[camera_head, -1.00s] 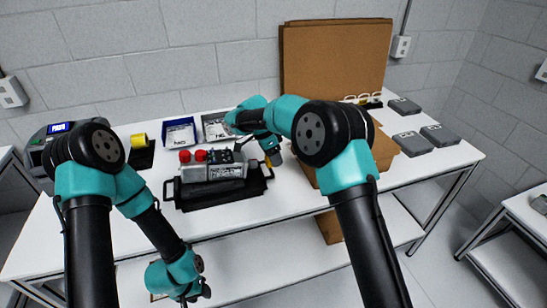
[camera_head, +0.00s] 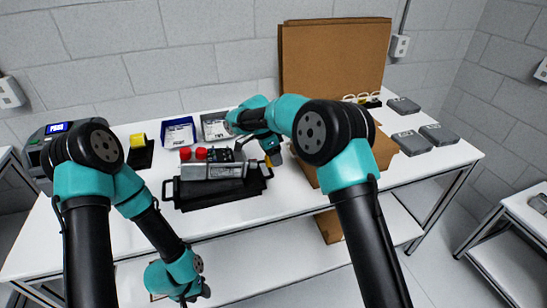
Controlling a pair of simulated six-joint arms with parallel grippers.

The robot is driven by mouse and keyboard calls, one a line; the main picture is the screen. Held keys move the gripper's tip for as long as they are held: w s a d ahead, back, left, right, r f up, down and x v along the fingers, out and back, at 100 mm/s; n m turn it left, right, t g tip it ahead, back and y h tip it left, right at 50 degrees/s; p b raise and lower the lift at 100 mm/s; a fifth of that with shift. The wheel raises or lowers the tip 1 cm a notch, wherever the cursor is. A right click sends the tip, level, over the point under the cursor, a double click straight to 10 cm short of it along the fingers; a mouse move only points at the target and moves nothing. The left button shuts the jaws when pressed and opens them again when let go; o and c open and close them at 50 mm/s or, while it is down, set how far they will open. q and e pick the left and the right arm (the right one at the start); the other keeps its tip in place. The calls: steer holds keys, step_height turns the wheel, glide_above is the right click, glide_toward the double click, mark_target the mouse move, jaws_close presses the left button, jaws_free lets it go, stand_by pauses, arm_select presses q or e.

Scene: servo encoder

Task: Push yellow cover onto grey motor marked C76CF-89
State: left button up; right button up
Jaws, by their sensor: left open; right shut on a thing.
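The grey motor unit (camera_head: 212,171) with two red caps on top sits on a black tray (camera_head: 205,201) in the middle of the table. Its lettering is too small to read. My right gripper (camera_head: 267,155) is low just right of the motor, shut on a small yellow piece (camera_head: 268,161) that looks like the yellow cover. The arm partly hides it, and I cannot tell whether it touches the motor. My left gripper (camera_head: 203,290) is open and empty, hanging low in front of the table, away from the motor.
Blue (camera_head: 180,133) and grey (camera_head: 214,127) bins stand behind the motor. A yellow roll (camera_head: 138,140) and a machine with a display (camera_head: 57,128) are at the left. A cardboard box (camera_head: 333,60) stands behind my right arm; several grey boxes (camera_head: 411,143) lie at the right.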

steer(key=shift+s+d+f, duration=0.1)
steer(key=shift+f, duration=0.25)
steer(key=shift+y, duration=0.3)
steer(key=shift+r, duration=0.2)
steer(key=shift+d, duration=0.1)
stand_by(0.3)
